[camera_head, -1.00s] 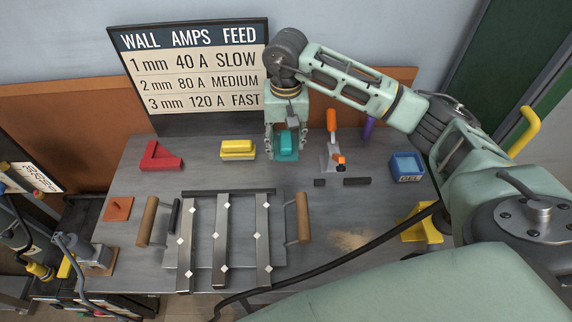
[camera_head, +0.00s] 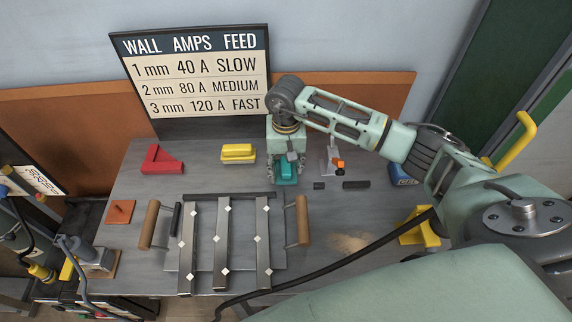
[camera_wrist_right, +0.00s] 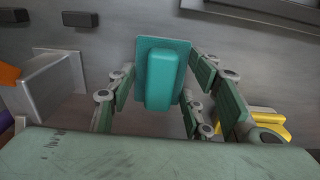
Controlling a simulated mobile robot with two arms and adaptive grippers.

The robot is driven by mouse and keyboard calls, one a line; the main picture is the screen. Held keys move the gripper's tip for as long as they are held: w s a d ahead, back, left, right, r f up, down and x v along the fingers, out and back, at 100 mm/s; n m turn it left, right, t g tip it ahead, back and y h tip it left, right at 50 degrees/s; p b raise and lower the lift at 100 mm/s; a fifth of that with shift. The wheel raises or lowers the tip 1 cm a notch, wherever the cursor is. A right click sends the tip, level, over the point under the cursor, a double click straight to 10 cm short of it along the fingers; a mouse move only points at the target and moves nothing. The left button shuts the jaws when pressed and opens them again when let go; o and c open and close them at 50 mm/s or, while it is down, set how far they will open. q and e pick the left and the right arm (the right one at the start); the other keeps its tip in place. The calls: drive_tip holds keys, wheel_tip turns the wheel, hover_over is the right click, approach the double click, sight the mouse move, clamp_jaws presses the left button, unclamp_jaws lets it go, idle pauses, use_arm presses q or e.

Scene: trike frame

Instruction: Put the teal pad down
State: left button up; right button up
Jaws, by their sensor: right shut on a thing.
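The teal pad (camera_head: 288,172) is a small block with a raised grip on a flat base. My right gripper (camera_head: 287,170) is shut on it, fingers pointing down, over the back middle of the grey table. In the right wrist view the teal pad (camera_wrist_right: 163,75) sits between the finger pairs of the gripper (camera_wrist_right: 160,90), with its base toward the table. I cannot tell whether its base touches the table. My left gripper is not in view.
The yellow pad (camera_head: 238,153) lies to the left, with a red angle piece (camera_head: 161,160) beyond it. Metal bars with wooden handles (camera_head: 222,235) lie in front. Dark blocks (camera_head: 356,184) and a clamp with orange parts (camera_head: 337,165) are to the right. A sign (camera_head: 195,75) stands behind.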

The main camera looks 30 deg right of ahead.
sight(286, 165)
drive_tip(key=o, duration=1)
drive_tip(key=shift+r, duration=0.1)
drive_tip(key=shift+r+p, duration=0.2)
drive_tip(key=shift+p, duration=0.2)
wheel_tip(286, 165, up, 12)
drive_tip(key=shift+f+b, duration=0.15)
drive_tip(key=shift+b, duration=0.95)
